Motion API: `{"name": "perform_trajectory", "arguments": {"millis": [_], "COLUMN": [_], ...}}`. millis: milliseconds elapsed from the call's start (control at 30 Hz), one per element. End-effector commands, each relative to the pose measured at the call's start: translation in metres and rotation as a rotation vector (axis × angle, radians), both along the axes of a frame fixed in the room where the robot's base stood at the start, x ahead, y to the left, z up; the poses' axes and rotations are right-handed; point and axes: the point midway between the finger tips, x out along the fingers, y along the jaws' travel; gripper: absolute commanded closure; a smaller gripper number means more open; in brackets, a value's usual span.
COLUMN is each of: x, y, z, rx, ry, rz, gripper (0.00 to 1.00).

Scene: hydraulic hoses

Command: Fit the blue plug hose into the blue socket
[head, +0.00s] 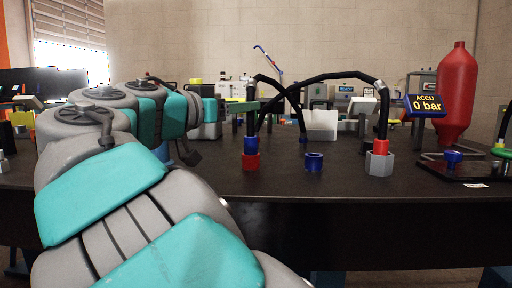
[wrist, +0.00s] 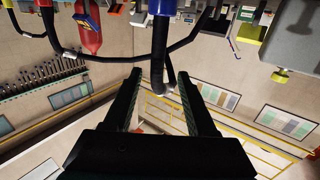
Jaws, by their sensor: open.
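The blue plug (head: 250,144) hangs at the lower end of a black hose, directly above or in a red socket (head: 251,162); I cannot tell whether it is seated. The blue socket (head: 314,162) stands on the table to the right, with nothing in it. My gripper (head: 246,106) is at the hose above the blue plug, its fingers sideways. In the wrist view my gripper (wrist: 160,75) is open, with the black hose (wrist: 157,65) showing between its fingertips; the blue plug shows at the top edge (wrist: 161,8).
A red plug (head: 381,147) on another hose stands at a grey hex socket (head: 379,165). A pressure display (head: 425,105) and a red cylinder (head: 456,95) are at the right. The front table is clear.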

Motion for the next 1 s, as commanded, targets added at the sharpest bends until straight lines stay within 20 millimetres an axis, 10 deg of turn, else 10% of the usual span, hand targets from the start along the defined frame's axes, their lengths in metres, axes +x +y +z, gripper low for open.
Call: {"name": "perform_trajectory", "arguments": {"millis": [833, 1000], "x": [0.051, 0.051], "y": [-0.042, -0.042], "z": [0.003, 0.003], "rx": [-0.002, -0.001], "ry": [0.001, 0.002], "rz": [-0.001, -0.001], "gripper": [0.43, 0.62]}}
